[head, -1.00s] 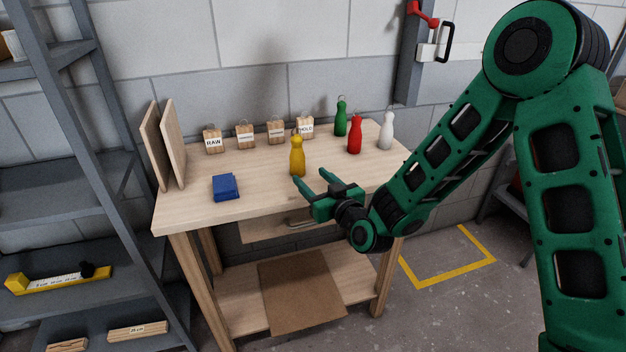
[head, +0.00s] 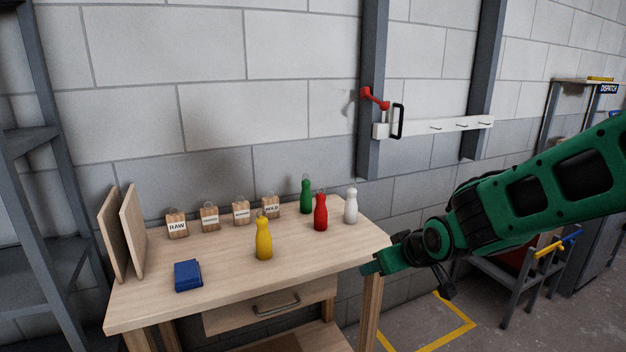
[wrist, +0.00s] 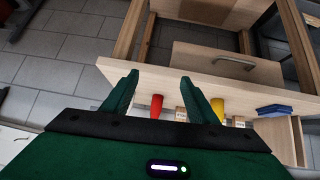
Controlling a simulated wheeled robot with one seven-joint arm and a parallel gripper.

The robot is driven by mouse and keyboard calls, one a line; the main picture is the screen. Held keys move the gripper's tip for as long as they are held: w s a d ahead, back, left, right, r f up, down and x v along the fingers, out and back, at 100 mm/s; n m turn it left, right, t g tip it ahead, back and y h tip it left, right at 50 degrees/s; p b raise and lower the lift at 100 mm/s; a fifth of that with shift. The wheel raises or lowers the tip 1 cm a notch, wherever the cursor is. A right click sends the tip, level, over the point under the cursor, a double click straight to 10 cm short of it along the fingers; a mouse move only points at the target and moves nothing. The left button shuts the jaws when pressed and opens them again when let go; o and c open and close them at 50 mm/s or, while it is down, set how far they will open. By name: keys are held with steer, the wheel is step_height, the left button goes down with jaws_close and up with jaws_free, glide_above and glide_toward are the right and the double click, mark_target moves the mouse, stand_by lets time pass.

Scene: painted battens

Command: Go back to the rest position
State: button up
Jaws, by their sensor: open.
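My green gripper (head: 372,267) is at the right front corner of the workbench (head: 215,268) in the head view, apart from the bottles. In the wrist view its two fingers (wrist: 160,92) stand apart with nothing between them in their grip. The bench edge, a red bottle (wrist: 156,106) and a yellow bottle (wrist: 218,108) show beyond the fingers. On the bench top in the head view stand the yellow bottle (head: 263,238), the red bottle (head: 320,212), a green bottle (head: 306,195) and a white bottle (head: 351,206), all upright.
Several wooden tags (head: 177,225) stand along the back of the bench. A blue block (head: 188,275) lies at the front left, near two upright boards (head: 132,232). A grey shelf (head: 35,200) is at left. A white hook rail (head: 450,125) is on the wall.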

steer(key=s+d+m+g+h, duration=0.1)
steer(key=s+d+m+g, duration=0.3)
steer(key=s+d, duration=0.8)
steer(key=s+d+r+m+g+h, duration=0.1)
steer(key=s+d+m+g, duration=0.3)
steer(key=s+d+m, duration=0.3)
steer(key=s+d, duration=0.2)
steer(key=s, duration=0.4)
steer(key=s+d, duration=0.3)
steer(key=s, duration=0.4)
steer(key=shift+s+d+h, duration=0.3)
steer(key=shift+d, duration=0.05)
